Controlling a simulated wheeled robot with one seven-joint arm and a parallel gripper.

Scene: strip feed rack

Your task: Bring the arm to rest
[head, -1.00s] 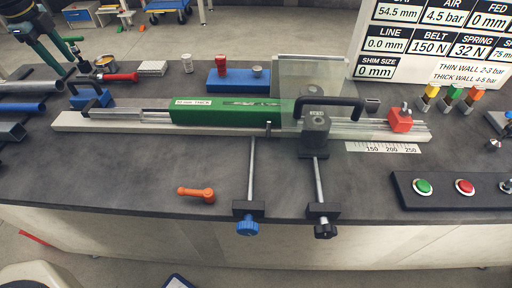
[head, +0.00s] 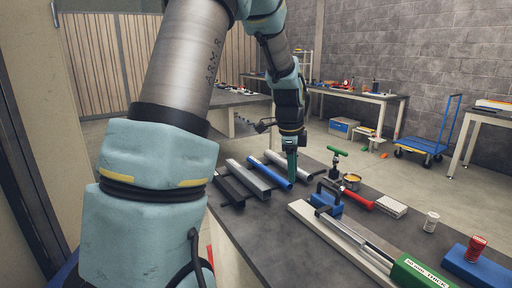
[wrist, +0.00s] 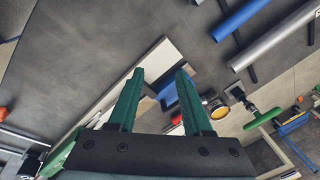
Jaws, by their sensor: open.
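My arm reaches across the head view, bent, with its forearm hanging down at the far part of the bench. My gripper (head: 291,172) points down over the dark bench top, close to a blue tube in the picture. In the wrist view the two green fingers of my gripper (wrist: 160,76) are spread apart with nothing held between them. Beyond the gap a blue block (wrist: 168,94) shows below, apart from the fingers. The exact height of the fingertips above the bench is hard to tell.
The blue tube (head: 268,172), a grey tube (head: 248,178) and a dark channel (head: 229,190) lie side by side near my gripper. A green T-handle (head: 337,152), a tin (head: 351,181) and a green strip feed block (head: 420,273) stand rightward. A blue cart (head: 420,145) is on the floor.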

